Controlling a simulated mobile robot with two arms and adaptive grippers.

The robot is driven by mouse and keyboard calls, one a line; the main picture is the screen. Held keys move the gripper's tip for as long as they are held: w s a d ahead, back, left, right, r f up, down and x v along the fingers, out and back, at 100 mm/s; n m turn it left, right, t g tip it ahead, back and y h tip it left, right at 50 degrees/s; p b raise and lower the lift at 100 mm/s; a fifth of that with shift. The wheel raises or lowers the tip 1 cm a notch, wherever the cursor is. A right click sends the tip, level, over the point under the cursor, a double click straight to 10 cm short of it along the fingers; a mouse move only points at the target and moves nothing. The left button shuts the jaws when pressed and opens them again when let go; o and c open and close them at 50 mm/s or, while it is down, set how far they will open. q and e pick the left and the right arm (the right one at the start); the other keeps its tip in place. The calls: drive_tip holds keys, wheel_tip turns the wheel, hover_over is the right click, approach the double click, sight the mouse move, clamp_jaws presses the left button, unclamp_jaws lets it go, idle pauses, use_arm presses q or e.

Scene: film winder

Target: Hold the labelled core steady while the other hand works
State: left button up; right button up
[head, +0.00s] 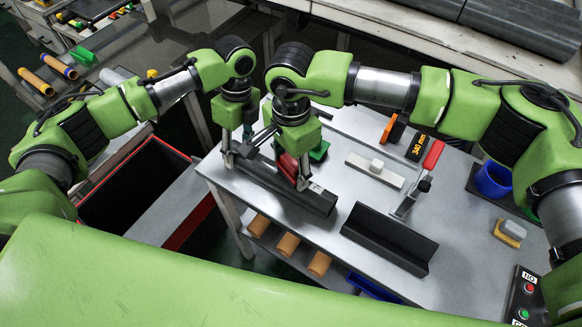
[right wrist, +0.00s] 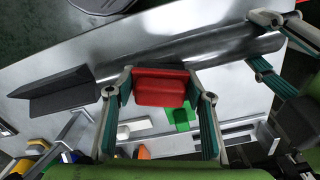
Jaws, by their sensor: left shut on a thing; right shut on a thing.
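The dark core (head: 305,200) lies along the left side of the metal table, with a small pale label-like patch (head: 317,188) near its right end. It crosses the top of the right wrist view (right wrist: 200,58). My left gripper (head: 228,160) is shut on the core's far left end; its fingers also show at the right of the right wrist view (right wrist: 262,45). My right gripper (head: 293,182) is shut on a red block (right wrist: 160,87), held between its pads beside the core. In the head view the red block (head: 287,166) is partly hidden by the fingers.
A green block (head: 319,151) stands behind the right gripper. A dark angled trough (head: 390,238), a white bar with a knob (head: 372,171) and a red-handled tool (head: 433,155) are to the right. A "340 mm" sign (head: 418,147) stands behind. A red-rimmed bin (head: 185,225) is left.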

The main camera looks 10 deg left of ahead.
sight(291, 162)
drive_tip(key=shift+r, duration=2.6)
use_arm(q)
drive_tip(key=o, duration=1.1)
drive_tip(key=shift+o, duration=0.2)
drive_tip(key=shift+r, duration=0.1)
wheel_tip(291, 162, up, 12)
drive_tip(key=w, duration=0.2)
drive_tip(key=shift+d+f, duration=0.25)
drive_tip(key=shift+d, duration=0.15)
use_arm(e)
drive_tip(key=shift+s+f, duration=0.1)
